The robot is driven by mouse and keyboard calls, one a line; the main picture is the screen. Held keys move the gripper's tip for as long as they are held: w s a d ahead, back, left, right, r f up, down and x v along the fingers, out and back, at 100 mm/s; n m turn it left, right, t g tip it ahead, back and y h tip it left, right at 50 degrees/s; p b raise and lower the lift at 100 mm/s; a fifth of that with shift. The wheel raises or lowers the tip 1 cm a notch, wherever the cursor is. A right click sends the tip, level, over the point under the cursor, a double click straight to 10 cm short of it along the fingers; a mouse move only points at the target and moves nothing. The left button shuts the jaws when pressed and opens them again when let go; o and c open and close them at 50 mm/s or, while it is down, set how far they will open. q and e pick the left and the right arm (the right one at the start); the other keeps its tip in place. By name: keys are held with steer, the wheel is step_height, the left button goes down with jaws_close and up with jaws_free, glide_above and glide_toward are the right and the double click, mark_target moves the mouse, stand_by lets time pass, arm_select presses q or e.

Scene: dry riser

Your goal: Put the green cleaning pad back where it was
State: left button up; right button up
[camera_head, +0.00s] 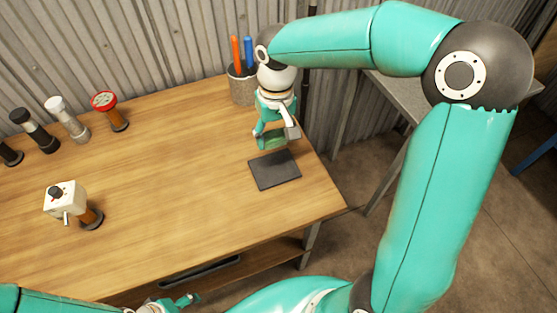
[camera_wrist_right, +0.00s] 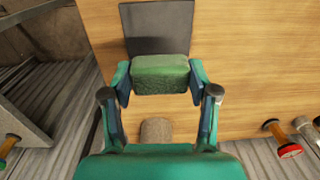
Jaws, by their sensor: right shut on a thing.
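The green cleaning pad (camera_head: 271,141) is between the fingers of my right gripper (camera_head: 271,133), which is shut on it. The pad (camera_wrist_right: 160,75) shows as a green block gripped at both ends in the right wrist view, where the gripper (camera_wrist_right: 160,80) reaches in from below. It is over the table, just behind the dark square mat (camera_head: 275,171). The mat (camera_wrist_right: 157,28) lies flat and bare beyond the pad in the wrist view. I cannot tell the pad's height above the table. My left gripper (camera_head: 180,302) is low at the bottom edge, in front of the table; its fingers are too small to judge.
A holder (camera_head: 242,88) with orange and blue tools stands behind my right gripper. Several fittings, including a red-topped one (camera_head: 105,103), line the table's back left. A white box on a stand (camera_head: 66,198) is at left. The table's middle (camera_head: 170,150) is clear.

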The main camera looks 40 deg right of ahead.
mark_target(275, 169)
step_height(275, 169, down, 11)
steer(key=shift+r, duration=0.2)
steer(key=shift+f, duration=0.1)
steer(key=o, duration=1)
steer(key=shift+o, duration=0.2)
steer(key=shift+r, duration=0.25)
steer(key=r, duration=1.1)
steer(key=shift+d+r, duration=0.2)
steer(key=shift+r, duration=0.2)
